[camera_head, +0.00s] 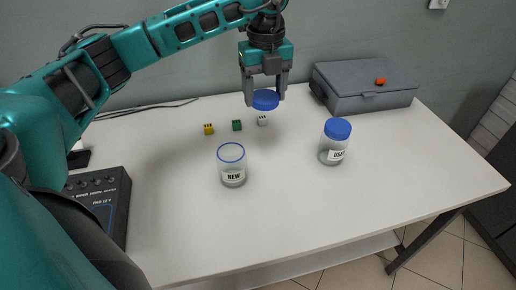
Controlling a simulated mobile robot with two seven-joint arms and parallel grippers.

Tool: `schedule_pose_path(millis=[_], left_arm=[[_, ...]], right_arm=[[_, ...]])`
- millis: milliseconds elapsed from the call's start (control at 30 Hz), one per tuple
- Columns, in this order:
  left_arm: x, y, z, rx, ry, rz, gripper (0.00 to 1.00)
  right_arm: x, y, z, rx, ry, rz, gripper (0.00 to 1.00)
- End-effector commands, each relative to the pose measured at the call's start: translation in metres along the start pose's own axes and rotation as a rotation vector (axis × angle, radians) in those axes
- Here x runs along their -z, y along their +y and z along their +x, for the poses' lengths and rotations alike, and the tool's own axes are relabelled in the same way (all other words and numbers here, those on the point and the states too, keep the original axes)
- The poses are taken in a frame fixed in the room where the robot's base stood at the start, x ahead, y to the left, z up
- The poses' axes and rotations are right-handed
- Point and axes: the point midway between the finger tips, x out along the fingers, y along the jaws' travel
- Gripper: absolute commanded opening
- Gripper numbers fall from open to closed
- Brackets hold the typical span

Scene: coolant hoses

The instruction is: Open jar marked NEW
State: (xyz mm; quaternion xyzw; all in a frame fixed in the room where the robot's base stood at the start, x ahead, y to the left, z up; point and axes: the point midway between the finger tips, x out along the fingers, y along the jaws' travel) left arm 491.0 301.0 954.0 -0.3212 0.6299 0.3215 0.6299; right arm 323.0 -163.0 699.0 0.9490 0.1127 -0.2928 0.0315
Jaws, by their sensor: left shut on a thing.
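The jar marked NEW (232,166) stands upright on the table, clear with its label facing me. Its top is open, with a blue ring at the rim. My left gripper (265,93) is shut on a blue lid (265,100). It holds the lid in the air, above and to the right of the NEW jar in the picture, apart from it. A second jar marked USED (334,142) stands upright to the right with a blue lid on it. My right gripper is not in view.
A white table (300,225) carries everything, with free room in front and at right. A grey case (365,88) with an orange-red part sits at the back right. Small yellow (208,129), green (237,125) and white (262,120) blocks lie behind the NEW jar. A dark control box (100,200) is at left.

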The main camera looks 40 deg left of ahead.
Motion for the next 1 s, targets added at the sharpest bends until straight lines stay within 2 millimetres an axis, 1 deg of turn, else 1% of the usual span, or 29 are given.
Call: schedule_pose_path(millis=[33, 200, 300, 400, 567, 633, 833, 900, 1000], left_arm=[[0.001, 0.001, 0.018, -0.005, 0.003, 0.000, 0.29], [0.001, 0.001, 0.064, -0.005, 0.002, 0.003, 0.29], [0.001, 0.001, 0.087, -0.003, 0.002, 0.004, 0.29], [0.000, 0.000, 0.103, -0.001, 0.001, 0.004, 0.29], [0.001, 0.000, 0.115, 0.000, 0.001, 0.005, 0.29], [0.001, 0.000, 0.123, -0.001, 0.001, 0.005, 0.29], [0.001, 0.000, 0.159, -0.002, 0.002, 0.005, 0.29], [0.001, 0.000, 0.166, -0.001, 0.001, 0.005, 0.29], [0.001, 0.000, 0.171, 0.000, 0.000, 0.006, 0.29]], right_arm=[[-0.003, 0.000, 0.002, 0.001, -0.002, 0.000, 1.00], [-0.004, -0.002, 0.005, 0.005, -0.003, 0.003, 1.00], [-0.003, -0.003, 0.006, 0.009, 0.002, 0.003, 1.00], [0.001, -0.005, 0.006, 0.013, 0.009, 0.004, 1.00], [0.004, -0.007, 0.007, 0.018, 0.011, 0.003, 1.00], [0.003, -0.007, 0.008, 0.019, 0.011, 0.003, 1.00], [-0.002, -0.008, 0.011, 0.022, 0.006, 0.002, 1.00], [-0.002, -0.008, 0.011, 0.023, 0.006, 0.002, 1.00], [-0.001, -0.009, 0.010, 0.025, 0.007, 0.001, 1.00]])
